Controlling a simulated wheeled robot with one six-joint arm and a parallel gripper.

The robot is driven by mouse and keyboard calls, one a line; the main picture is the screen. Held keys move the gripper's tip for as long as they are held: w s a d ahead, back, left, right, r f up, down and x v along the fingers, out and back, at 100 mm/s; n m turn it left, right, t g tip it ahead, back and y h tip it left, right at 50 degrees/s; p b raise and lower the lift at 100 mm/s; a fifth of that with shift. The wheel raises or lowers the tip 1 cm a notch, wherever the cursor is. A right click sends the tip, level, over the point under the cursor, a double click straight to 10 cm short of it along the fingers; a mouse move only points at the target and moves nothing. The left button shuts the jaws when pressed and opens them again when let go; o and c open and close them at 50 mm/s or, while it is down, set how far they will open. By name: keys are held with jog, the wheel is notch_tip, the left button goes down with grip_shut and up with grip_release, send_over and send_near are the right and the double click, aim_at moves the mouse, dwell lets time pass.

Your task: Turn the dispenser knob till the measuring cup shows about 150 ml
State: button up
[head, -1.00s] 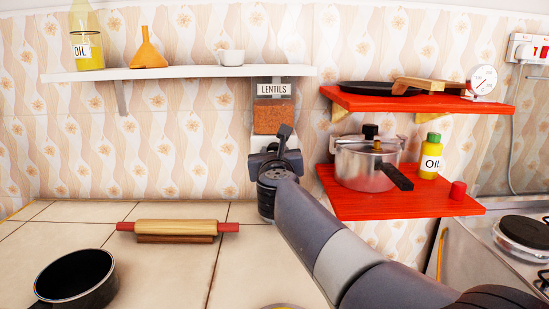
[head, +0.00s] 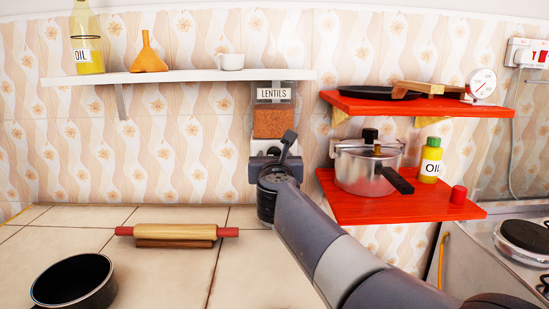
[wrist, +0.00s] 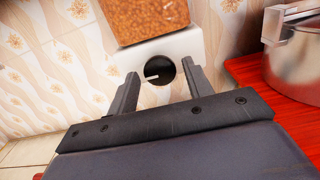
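The lentil dispenser (head: 274,121) hangs on the wall below the white shelf, with a LENTILS label and brown lentils inside. In the wrist view its lentil box (wrist: 145,17) sits above a white base (wrist: 184,43). In the head view my arm hides the knob and the area below the dispenser. No measuring cup can be made out.
Red shelves on the right hold a pressure cooker (head: 367,166), an oil bottle (head: 430,160) and a black pan (head: 379,91). The cooker is close to the right of my gripper. A rolling pin (head: 177,232) and a black pot (head: 73,281) are on the counter.

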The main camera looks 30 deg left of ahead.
jog(key=shift+o, duration=0.5)
jog(key=shift+r, duration=0.1)
jog(key=b+v, duration=0.2)
jog(key=v, duration=0.9)
jog(key=shift+w+a, duration=0.1)
jog(key=p+x, duration=0.2)
jog(key=x, duration=0.8)
jog(key=shift+w+a, duration=0.15)
jog(key=shift+w, duration=0.2)
jog(key=shift+s, duration=0.1)
